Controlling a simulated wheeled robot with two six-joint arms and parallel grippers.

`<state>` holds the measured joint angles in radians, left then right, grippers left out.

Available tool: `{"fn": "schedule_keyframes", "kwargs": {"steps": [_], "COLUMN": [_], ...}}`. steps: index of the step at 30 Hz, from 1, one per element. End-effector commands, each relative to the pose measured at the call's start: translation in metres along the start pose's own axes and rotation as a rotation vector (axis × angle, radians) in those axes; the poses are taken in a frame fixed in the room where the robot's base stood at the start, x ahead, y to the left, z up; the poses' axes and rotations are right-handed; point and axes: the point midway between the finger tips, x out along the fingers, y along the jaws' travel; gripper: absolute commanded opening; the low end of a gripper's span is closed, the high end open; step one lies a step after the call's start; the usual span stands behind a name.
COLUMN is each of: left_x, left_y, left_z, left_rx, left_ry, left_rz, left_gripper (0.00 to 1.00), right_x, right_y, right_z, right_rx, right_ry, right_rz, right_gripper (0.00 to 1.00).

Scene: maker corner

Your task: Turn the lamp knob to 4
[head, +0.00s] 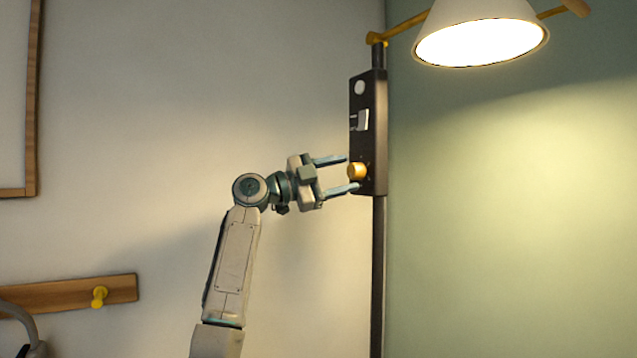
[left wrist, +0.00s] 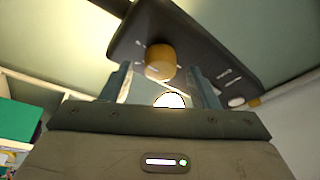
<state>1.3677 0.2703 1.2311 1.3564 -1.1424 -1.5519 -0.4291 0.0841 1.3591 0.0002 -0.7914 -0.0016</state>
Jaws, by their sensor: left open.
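The lamp knob (head: 357,171) is a small yellow-orange cylinder low on a dark control box (head: 380,130) fixed to the lamp's pole. My left gripper (head: 347,174) is open, with one finger above and one below the knob's level, and its tips are close to the box face. In the left wrist view the knob (left wrist: 160,61) sits just beyond and between the two fingers, with small pale marks around it that are too small to read. I cannot tell whether the fingers touch it. The lamp (head: 480,36) above is lit. My right gripper is not in view.
A light rocker switch (head: 363,120) and a round white button (head: 360,87) sit above the knob on the box. The dark pole (head: 378,280) runs down below it. A wooden peg rail (head: 70,294) is on the wall at lower left. The wall space around my arm is clear.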

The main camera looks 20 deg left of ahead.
Motion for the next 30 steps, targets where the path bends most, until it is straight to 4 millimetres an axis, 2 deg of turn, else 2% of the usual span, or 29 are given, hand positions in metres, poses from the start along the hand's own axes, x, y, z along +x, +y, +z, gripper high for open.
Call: {"fn": "schedule_keyframes", "kwargs": {"steps": [1,9,15,20,30], "left_x": [-0.009,-0.060,-0.087,-0.096,-0.096], "left_y": [0.002,0.003,0.002,0.001,0.001], "left_z": [0.002,0.003,0.002,0.001,0.001], "left_rx": [0.002,0.002,0.002,0.000,0.000], "left_ry": [-0.003,-0.003,-0.002,-0.001,0.000], "left_rz": [-0.001,0.000,0.000,0.001,0.001], "left_gripper": [0.55,0.55,0.55,0.55,0.55], "right_x": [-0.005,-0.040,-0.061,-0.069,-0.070], "right_y": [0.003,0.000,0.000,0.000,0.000], "right_z": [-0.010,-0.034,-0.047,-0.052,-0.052], "right_rx": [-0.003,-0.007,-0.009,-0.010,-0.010], "right_ry": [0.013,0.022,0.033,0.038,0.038], "right_rz": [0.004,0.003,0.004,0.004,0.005], "right_gripper": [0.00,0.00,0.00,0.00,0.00]}}
